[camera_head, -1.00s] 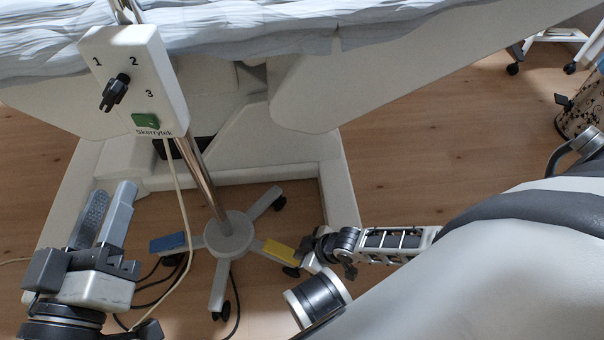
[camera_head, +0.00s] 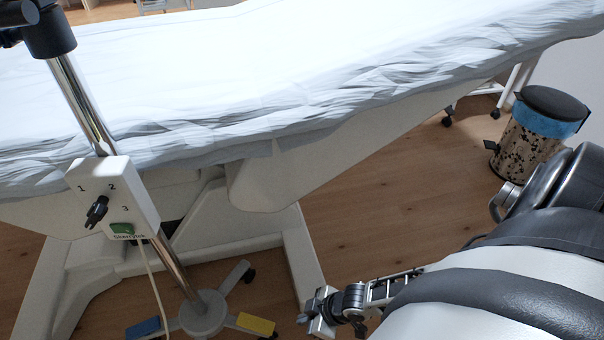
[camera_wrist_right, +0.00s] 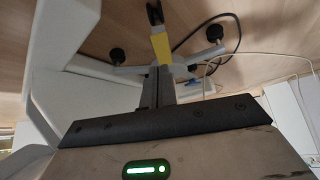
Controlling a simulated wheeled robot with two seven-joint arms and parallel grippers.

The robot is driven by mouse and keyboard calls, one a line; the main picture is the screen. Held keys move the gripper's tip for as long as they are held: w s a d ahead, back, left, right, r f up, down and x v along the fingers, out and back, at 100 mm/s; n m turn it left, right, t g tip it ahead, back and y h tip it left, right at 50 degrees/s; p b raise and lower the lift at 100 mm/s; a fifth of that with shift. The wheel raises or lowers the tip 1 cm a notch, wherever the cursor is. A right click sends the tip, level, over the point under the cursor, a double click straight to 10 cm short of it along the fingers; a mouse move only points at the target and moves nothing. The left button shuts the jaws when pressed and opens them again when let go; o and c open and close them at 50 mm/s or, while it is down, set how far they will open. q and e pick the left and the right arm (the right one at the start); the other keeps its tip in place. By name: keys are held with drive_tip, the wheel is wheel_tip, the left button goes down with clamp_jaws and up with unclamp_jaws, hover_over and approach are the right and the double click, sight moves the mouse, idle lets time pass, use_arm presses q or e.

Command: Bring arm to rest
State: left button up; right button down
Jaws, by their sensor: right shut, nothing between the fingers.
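My right gripper (camera_head: 316,312) is low in the head view, right of the stand's yellow pedal (camera_head: 256,324). In the right wrist view its dark fingers (camera_wrist_right: 158,88) are together and empty. The yellow pedal (camera_wrist_right: 161,46) shows beyond the fingertips there; I cannot tell the exact gap. My right arm (camera_head: 390,288) reaches in from the lower right, partly hidden by my own body. My left gripper is not in the head view.
A covered couch (camera_head: 250,75) spans the top. A metal pole (camera_head: 82,105) carries a white control box (camera_head: 138,190) with a black knob and green switch. The wheeled base (camera_head: 203,313) has a blue pedal (camera_head: 143,328). A patterned bin (camera_head: 530,140) stands right; floor between is clear.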

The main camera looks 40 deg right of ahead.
idle(0.4)
